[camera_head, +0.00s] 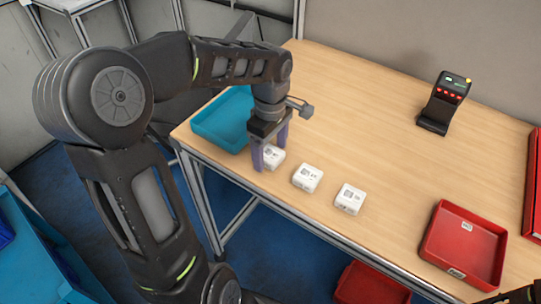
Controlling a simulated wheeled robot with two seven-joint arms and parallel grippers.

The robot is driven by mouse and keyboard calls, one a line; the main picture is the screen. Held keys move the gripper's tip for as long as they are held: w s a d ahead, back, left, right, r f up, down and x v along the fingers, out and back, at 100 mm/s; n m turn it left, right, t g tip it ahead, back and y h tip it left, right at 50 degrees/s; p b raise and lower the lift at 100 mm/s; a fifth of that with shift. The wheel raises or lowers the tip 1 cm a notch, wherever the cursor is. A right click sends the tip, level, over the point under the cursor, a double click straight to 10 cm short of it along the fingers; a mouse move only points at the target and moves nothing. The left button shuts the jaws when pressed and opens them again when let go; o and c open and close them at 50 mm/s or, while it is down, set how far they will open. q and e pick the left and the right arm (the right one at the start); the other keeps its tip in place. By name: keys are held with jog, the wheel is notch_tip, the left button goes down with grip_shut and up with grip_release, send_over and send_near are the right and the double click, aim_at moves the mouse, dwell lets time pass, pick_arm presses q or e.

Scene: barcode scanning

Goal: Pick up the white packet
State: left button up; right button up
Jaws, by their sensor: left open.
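Three small white packets with dark printed labels lie in a row near the front edge of the wooden table. The left packet (274,157) is at my left gripper, the middle packet (307,178) and the right packet (350,199) lie clear of it. My left gripper (270,158) points down, open, with its purple-grey fingers around or just above the left packet. A finger and the gripper body hide part of that packet, and I cannot tell whether the fingers touch it.
A teal tray (202,126) stands at the table's left corner, close behind my left gripper. A black scanner (443,103) stands at the back right. A red tray (484,232) is at the front right. The wooden table (370,140) is clear in the middle.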

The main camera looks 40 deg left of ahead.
aim_at(270, 154)
pick_arm(q)
jog(key=shift+c, duration=0.2)
jog(key=c, duration=1.6)
notch_tip(270, 154, up, 10)
jog(key=shift+r+b, duration=0.1)
jog(key=shift+b, duration=0.25)
dwell(0.3)
